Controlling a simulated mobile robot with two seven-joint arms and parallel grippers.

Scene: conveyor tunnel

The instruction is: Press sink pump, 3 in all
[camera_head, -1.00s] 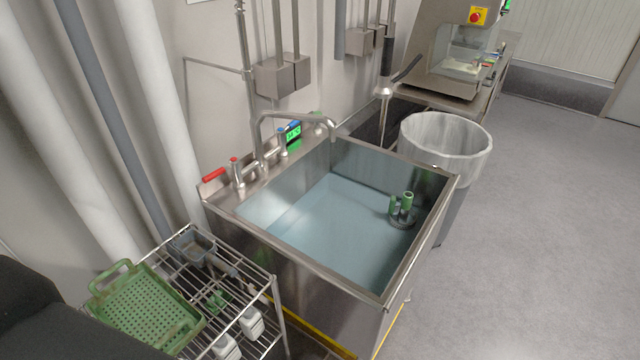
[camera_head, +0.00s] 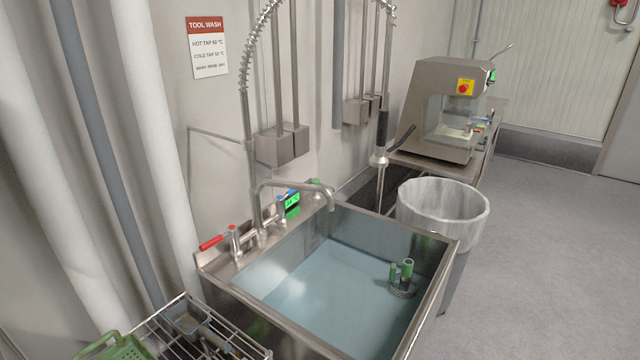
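The steel sink (camera_head: 418,322) stands in the middle, with a bluish basin floor that may be water. Inside it, near the right wall, is a small fixture with upright green cylinders (camera_head: 407,268) on a dark round base. I cannot tell for sure whether this is the sink pump. The curved steel faucet (camera_head: 290,185) rises from the back ledge. Neither of my grippers is in view.
A wire rack (camera_head: 255,352) with a green perforated basket (camera_head: 125,347) is at the lower left. A lined bin (camera_head: 440,200) stands right of the sink. A spray hose (camera_head: 381,150) hangs behind. A steel machine (camera_head: 440,95) stands on the back counter. Floor at right is clear.

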